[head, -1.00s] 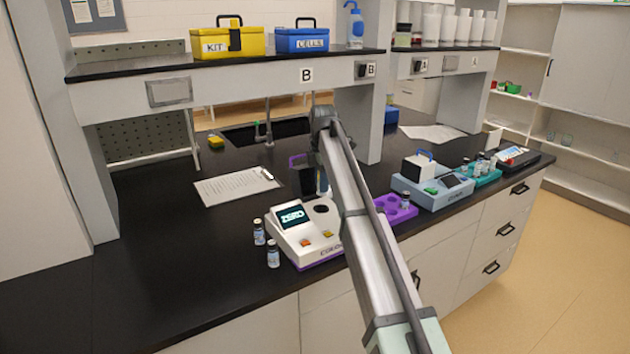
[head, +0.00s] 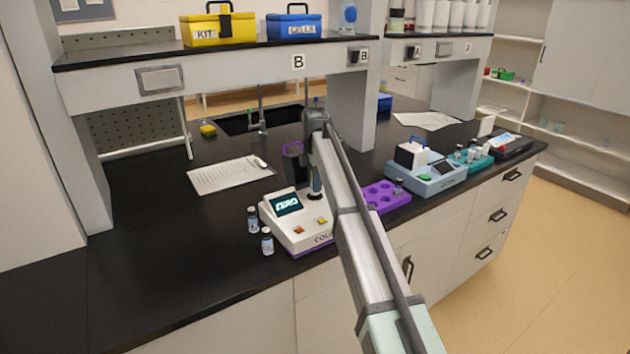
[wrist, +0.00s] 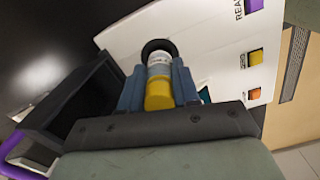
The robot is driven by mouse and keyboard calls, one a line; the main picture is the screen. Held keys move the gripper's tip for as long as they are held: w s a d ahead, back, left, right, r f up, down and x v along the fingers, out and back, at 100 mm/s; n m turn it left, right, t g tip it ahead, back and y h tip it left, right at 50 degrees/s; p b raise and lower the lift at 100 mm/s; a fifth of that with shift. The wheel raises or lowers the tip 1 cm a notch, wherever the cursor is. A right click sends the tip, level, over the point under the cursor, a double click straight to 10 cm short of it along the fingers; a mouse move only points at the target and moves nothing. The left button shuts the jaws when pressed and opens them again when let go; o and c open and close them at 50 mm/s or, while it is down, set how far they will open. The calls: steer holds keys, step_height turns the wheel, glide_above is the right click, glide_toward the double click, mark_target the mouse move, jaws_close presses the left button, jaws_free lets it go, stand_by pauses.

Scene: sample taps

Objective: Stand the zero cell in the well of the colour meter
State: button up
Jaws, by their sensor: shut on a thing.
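The colour meter (head: 290,236) is a white box with a purple base and a lit screen (head: 285,204), on the black bench. In the wrist view, its top (wrist: 208,45) has a round dark well (wrist: 158,47). My gripper (head: 317,184), with blue fingers, is over the well. In the wrist view, my gripper (wrist: 159,88) is shut on the zero cell (wrist: 158,92), which has a yellow cap and a pale label. The cell's far end lines up with the well; I cannot tell how deep it is in it.
A black cover with a purple handle (head: 293,149) stands just behind the meter. A purple rack (head: 385,197) with a vial and a blue-grey instrument (head: 425,178) stand right. The bench's front left is clear.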

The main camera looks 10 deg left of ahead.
steer(key=shift+f, duration=0.15)
stand_by(0.3)
steer(key=shift+f, duration=0.55)
steer(key=shift+f, duration=0.2)
steer(key=shift+f, duration=0.6)
steer(key=o, duration=0.9)
steer(key=shift+o, duration=0.6)
steer(key=o, duration=0.5)
steer(key=shift+o, duration=0.2)
